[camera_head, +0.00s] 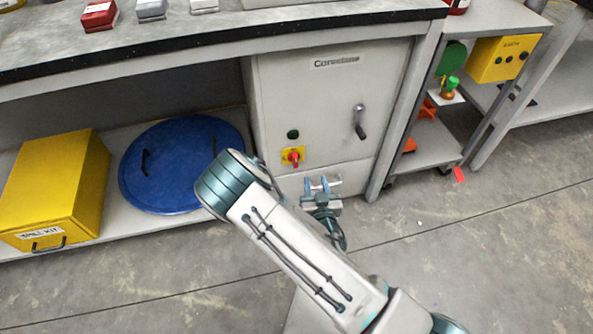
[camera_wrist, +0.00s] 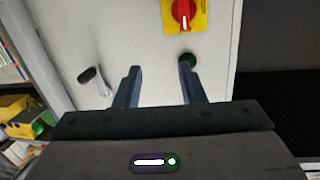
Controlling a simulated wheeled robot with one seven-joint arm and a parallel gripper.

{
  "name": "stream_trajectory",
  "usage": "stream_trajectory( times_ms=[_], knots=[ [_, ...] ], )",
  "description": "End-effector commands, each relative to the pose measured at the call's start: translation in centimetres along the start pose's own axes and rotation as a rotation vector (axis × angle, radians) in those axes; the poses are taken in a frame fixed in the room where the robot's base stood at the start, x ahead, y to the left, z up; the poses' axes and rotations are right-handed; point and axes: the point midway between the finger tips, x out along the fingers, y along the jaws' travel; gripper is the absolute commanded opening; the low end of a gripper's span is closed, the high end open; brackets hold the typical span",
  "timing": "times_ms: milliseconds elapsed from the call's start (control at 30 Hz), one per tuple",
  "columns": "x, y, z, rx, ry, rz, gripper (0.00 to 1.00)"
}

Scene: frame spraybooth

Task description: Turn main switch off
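The main switch (camera_head: 293,157) is a red rotary knob on a yellow plate, low on the front of a grey cabinet (camera_head: 330,95). In the wrist view the red knob (camera_wrist: 184,12) is near the top edge, with a white mark pointing down in that picture. My gripper (camera_head: 322,184) is in front of the cabinet, below and right of the switch in the head view. In the wrist view its two fingers (camera_wrist: 160,85) are apart with nothing between them. They do not touch the knob.
A dark green round button (camera_head: 293,134) is above the switch. A lever handle (camera_head: 360,122) is right of it. A yellow spill kit box (camera_head: 62,185) and a blue round lid (camera_head: 180,165) are on the low shelf at left.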

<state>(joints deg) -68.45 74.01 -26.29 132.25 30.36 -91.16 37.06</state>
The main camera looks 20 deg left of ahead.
Motion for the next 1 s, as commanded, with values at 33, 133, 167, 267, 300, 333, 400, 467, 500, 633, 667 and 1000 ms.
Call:
stream_trajectory(
  times_ms=[33,133,167,267,300,333,400,467,500,633,667,1000],
  knots=[
    [-0.3,-0.6,1.8,-0.023,0.022,-0.042,0.36],
    [-0.9,-1.6,2.7,-0.045,0.062,-0.100,0.36],
    [-1.1,-1.7,2.9,-0.051,0.069,-0.112,0.36],
    [-1.2,-2.2,3.1,-0.059,0.087,-0.139,0.36],
    [-1.0,-2.3,3.1,-0.060,0.090,-0.143,0.36],
    [-0.9,-2.3,3.1,-0.060,0.091,-0.145,0.36],
    [-0.1,-2.5,3.0,-0.059,0.093,-0.145,0.36],
    [0.8,-2.6,2.9,-0.058,0.095,-0.145,0.36],
    [1.6,-2.7,2.9,-0.058,0.093,-0.146,0.36],
    [4.4,-3.1,2.7,-0.059,0.094,-0.145,0.36],
    [5.0,-3.2,2.7,-0.059,0.093,-0.146,0.36],
    [10.9,-4.0,2.2,-0.060,0.090,-0.143,0.36]
  ],
)
